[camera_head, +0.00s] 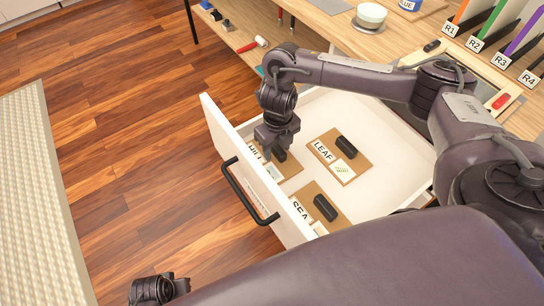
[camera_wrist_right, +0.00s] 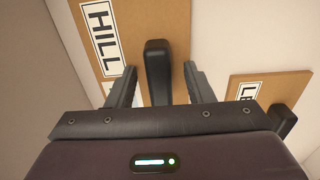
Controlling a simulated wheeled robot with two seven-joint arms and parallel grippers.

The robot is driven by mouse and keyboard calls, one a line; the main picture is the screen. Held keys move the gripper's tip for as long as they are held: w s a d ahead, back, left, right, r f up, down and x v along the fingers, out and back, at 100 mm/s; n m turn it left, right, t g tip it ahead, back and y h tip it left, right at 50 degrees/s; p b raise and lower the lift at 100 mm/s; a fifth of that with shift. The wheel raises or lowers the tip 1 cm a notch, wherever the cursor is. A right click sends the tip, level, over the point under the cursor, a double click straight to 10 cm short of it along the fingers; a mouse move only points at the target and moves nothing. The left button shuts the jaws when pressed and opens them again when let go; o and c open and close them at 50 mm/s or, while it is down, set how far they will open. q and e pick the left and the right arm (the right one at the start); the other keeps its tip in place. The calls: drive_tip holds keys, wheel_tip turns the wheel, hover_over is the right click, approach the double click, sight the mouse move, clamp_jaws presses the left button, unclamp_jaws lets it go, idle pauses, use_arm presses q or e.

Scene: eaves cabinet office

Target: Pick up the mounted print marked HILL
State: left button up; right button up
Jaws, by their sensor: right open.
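The mounted print marked HILL (camera_head: 291,167) is a brown board in the open white drawer, partly hidden under my right gripper (camera_head: 271,156). In the right wrist view, the HILL board (camera_wrist_right: 150,20) shows its label and a black upright handle (camera_wrist_right: 157,68). My right gripper (camera_wrist_right: 160,85) is open, with one finger on each side of that handle; I see gaps between fingers and handle. The LEAF print (camera_head: 340,165) lies to its right and the SEA print (camera_head: 318,205) nearer, both with black handles. A dark end of my left arm (camera_head: 155,290) shows at the bottom left; its jaws are unclear.
The drawer's front wall (camera_head: 232,150) with a black bar handle (camera_head: 245,190) stands left of the prints. The desk (camera_head: 340,35) above holds a round pot (camera_head: 369,16) and slots labelled R1 to R4. Wooden floor lies open to the left.

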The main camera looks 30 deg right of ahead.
clamp_jaws()
idle(0.3)
drive_tip(key=shift+r, duration=0.1)
